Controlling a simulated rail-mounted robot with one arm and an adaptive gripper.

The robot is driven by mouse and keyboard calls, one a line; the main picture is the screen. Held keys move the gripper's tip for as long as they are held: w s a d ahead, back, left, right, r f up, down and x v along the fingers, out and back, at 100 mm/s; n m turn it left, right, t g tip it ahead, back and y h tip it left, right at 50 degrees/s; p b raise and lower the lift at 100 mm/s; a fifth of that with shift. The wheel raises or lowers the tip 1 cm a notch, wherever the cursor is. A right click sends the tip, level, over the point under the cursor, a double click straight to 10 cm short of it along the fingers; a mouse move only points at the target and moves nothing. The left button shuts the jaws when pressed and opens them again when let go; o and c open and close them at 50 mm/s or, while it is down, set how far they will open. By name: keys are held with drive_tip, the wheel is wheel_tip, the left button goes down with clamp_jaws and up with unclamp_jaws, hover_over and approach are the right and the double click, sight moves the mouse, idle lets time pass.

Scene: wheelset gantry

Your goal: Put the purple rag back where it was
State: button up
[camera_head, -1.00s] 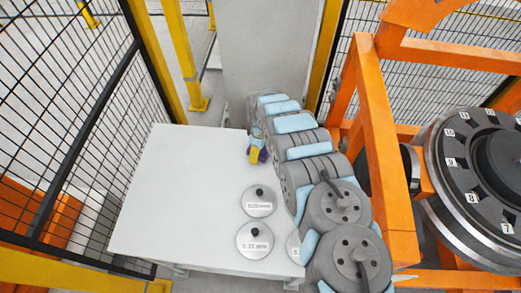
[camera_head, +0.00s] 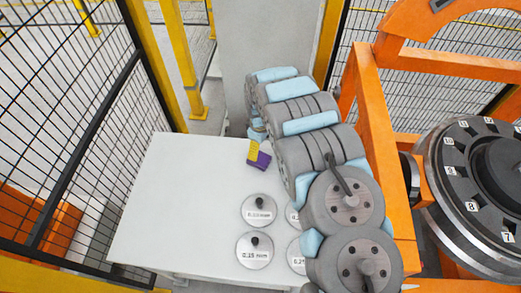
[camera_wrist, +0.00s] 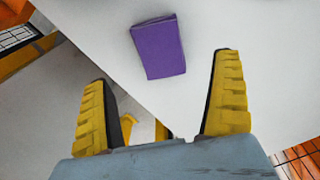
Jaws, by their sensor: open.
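The purple rag (camera_head: 260,162) lies as a folded block on the white table (camera_head: 190,190), near its far right part in the head view. In the wrist view, the rag (camera_wrist: 159,47) lies flat on the tabletop, beyond and between the fingertips. My gripper (camera_wrist: 161,72) has its two yellow fingers spread wide, with nothing between them. In the head view, a yellow finger of my gripper (camera_head: 254,150) shows just behind the rag and overlaps its edge. Most of the gripper is hidden behind my arm there.
Several labelled metal discs, such as one disc (camera_head: 258,210) and another (camera_head: 254,250), lie on the table's near right; my arm partly covers some. An orange frame (camera_head: 375,140) with a wheel stands right. Mesh fence (camera_head: 70,110) is left. The table's left half is clear.

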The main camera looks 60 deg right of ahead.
drive_tip(key=shift+r, duration=1.5)
